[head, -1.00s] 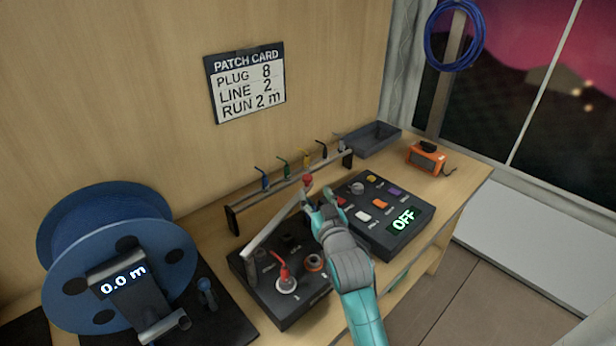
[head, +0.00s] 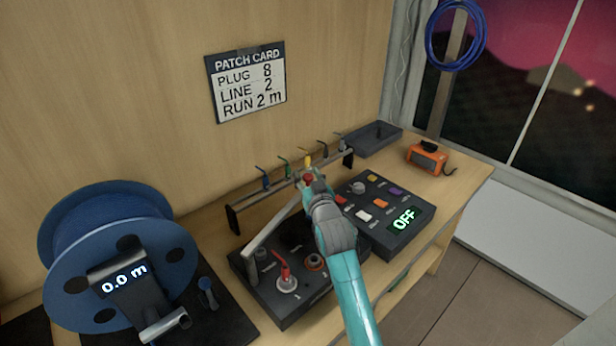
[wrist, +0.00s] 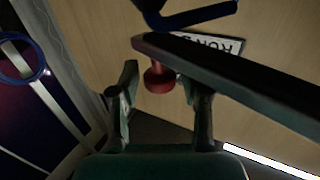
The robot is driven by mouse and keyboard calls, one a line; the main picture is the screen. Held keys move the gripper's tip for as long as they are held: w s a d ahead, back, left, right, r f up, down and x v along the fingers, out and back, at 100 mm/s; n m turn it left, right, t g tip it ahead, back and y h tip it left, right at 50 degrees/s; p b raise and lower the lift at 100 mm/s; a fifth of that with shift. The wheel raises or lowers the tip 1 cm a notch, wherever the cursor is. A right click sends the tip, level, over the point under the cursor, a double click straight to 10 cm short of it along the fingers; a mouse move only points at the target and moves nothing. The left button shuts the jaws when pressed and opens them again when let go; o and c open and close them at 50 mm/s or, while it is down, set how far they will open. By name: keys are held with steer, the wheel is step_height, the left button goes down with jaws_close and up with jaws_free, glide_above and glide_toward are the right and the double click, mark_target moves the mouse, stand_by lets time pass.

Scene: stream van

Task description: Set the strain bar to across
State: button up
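The strain bar (head: 270,229) is a grey bar that rises at a slant from the left side of a black box (head: 263,309). Its far end carries a red knob (head: 309,178). My gripper (head: 312,186) is at that end, and its hand hides part of the bar's end and the box. In the wrist view the bar's dark underside (wrist: 235,85) crosses above my fingers. The red knob (wrist: 158,78) sits between my gripper's fingertips (wrist: 158,88), which are apart, with a gap visible on the left. Contact on the right is unclear.
A rack (head: 234,221) with several coloured hooked pieces stands just behind my gripper. A control panel (head: 408,243) reading OFF lies right of my arm. A red-handled selector (head: 284,270) is on the box. A blue reel (head: 62,235) stands left. A dark tray (head: 370,145) is behind.

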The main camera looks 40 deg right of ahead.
jaws_close()
steer(key=shift+s, duration=0.1)
steer(key=s+d+m+g+h, duration=0.1)
steer(key=s+m+g+h, duration=0.2)
steer(key=s+h, duration=0.2)
steer(key=shift+s+d+m, duration=0.3)
steer(key=shift+s+m, duration=0.1)
steer(key=shift+s, duration=1.2)
steer(key=shift+f, duration=0.15)
steer(key=shift+o, duration=1.7)
jaws_free()
steer(key=shift+s+a, duration=0.1)
steer(key=shift+s, duration=0.05)
steer(key=v, duration=1.1)
steer(key=shift+s+a+r, duration=0.25)
steer(key=shift+a+r, duration=0.05)
steer(key=shift+a, duration=0.05)
